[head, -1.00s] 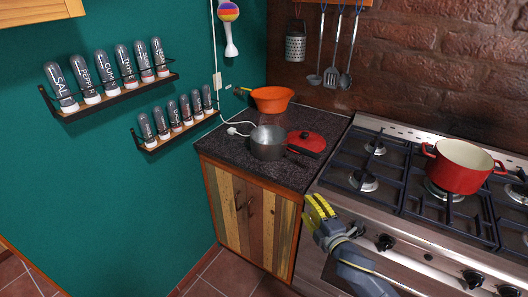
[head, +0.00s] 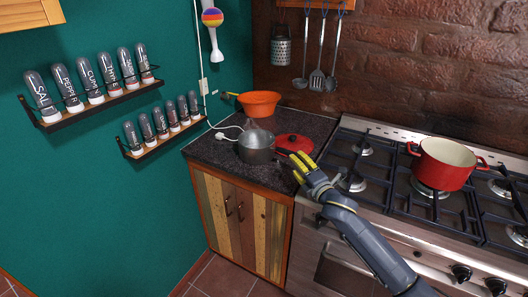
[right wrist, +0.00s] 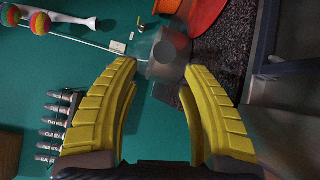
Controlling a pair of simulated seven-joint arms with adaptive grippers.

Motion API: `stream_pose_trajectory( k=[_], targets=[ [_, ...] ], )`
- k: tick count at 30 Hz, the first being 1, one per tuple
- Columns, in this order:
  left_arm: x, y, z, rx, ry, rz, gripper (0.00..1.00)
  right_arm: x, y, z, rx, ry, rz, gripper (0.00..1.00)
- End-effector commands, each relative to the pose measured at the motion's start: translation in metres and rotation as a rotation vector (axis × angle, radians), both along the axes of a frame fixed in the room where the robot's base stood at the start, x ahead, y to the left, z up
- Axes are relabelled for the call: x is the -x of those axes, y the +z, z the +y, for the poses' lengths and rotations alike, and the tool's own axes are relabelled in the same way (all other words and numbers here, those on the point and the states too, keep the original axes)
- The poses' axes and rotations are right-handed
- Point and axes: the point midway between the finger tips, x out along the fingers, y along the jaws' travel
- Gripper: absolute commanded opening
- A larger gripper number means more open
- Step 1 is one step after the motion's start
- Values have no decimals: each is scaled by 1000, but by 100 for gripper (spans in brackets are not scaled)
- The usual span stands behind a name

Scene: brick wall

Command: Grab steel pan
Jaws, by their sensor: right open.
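The steel pan (head: 256,147) stands upright on the dark countertop at the front of the corner, with its dark handle pointing right. My right gripper (head: 298,166) is just right of the pan, near its handle, with yellow fingers apart and nothing between them. In the right wrist view the grey pan (right wrist: 153,67) shows ahead of the open right fingers (right wrist: 160,75), near the gap between their tips. Part of the handle is hard to make out by the fingers. My left gripper is in neither view.
A red pot (head: 444,164) sits on the gas stove (head: 385,190) to the right. The teal wall (head: 90,190) borders the counter at left.

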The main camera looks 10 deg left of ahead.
Motion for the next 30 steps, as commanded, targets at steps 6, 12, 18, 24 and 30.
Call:
stream_pose_trajectory(
  k=[6,12,18,24,30],
  targets=[
    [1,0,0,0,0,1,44,-22,-1,13,-1,0,0,45],
    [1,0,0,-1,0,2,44,-29,-2,17,-2,1,1,45],
    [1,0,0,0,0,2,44,-42,-2,25,-3,0,1,45],
    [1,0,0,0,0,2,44,-62,-4,37,-2,0,1,45],
    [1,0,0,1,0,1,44,-72,-4,43,-2,0,0,45]
  ],
)
